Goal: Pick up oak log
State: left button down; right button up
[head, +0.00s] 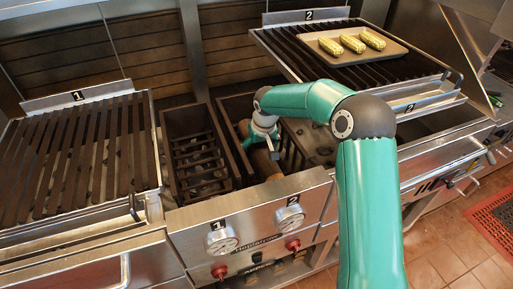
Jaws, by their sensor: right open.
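My right arm reaches from the lower right into the dark box between the two grills. My right gripper (266,150) points down inside that box, with its jaws open. A brown piece that looks like a log (264,166) lies directly below and beside the gripper, mostly hidden by it and by the box's front wall. I cannot tell whether the fingers touch it. My left gripper is out of view.
Grill 1 (80,160) is at left, with an empty slatted bin (200,155) beside it. Grill 2 (290,50) is raised at right and holds a tray (325,53) with three corn cobs (352,43). The steel front panel (255,215) carries dials and red knobs.

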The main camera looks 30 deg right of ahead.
jog(key=shift+w+f, duration=0.1)
jog(key=shift+f, duration=0.15)
jog(key=c, duration=1.7)
jog(key=shift+r, duration=0.15)
